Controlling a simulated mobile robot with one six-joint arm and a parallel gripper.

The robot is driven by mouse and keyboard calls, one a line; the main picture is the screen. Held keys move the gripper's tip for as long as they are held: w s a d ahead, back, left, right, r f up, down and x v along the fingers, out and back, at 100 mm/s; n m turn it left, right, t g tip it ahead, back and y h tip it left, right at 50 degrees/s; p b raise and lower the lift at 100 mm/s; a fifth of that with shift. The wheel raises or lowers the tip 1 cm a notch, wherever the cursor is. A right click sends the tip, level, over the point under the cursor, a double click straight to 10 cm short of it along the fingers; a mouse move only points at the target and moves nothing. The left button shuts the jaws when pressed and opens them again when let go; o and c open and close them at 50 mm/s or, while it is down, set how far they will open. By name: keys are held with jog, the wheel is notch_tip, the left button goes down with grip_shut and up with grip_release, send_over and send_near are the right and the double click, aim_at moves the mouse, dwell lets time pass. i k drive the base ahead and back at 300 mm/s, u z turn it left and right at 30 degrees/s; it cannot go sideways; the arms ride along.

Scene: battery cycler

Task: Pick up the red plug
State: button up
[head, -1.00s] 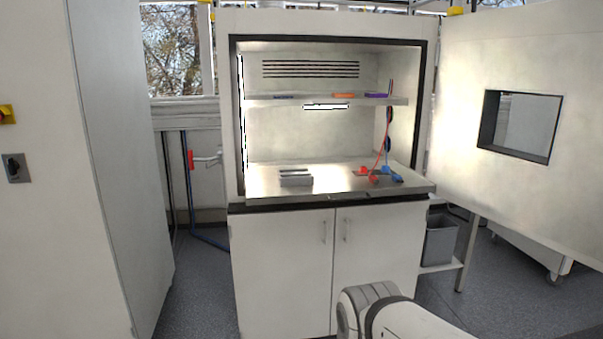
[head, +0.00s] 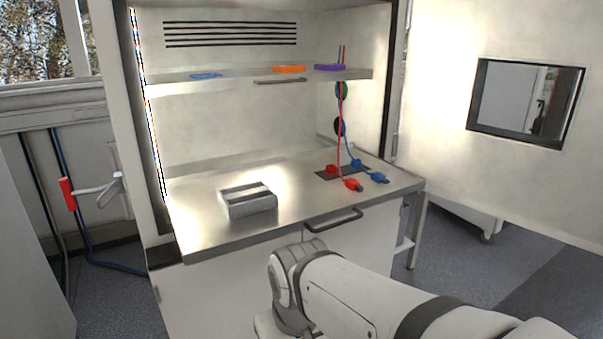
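The red plug (head: 352,184) lies on the metal work surface (head: 300,190) of the open cabinet, right of the middle, in the head view. A red cable (head: 341,125) runs up from it past the shelf. A red socket piece (head: 331,169) sits just behind it on a dark plate (head: 341,173). A blue plug (head: 379,178) lies to its right, and another blue piece (head: 356,163) stands behind. My arm is at the bottom right, in front of the cabinet and apart from the plug. My gripper's fingers cannot be made out.
A grey block with slots (head: 247,200) stands on the work surface to the left. A handle (head: 333,220) sticks out at the front edge. The shelf (head: 230,80) above holds an orange piece (head: 289,69) and a purple piece (head: 329,67). The cabinet door (head: 440,140) stands open at the right.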

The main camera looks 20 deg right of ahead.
aim_at(350, 183)
jog(key=z, duration=0.5)
jog(key=i, duration=0.7)
jog(key=z, duration=0.45)
jog(key=k, duration=0.85)
jog(key=z, duration=0.15)
jog(key=i, duration=0.8)
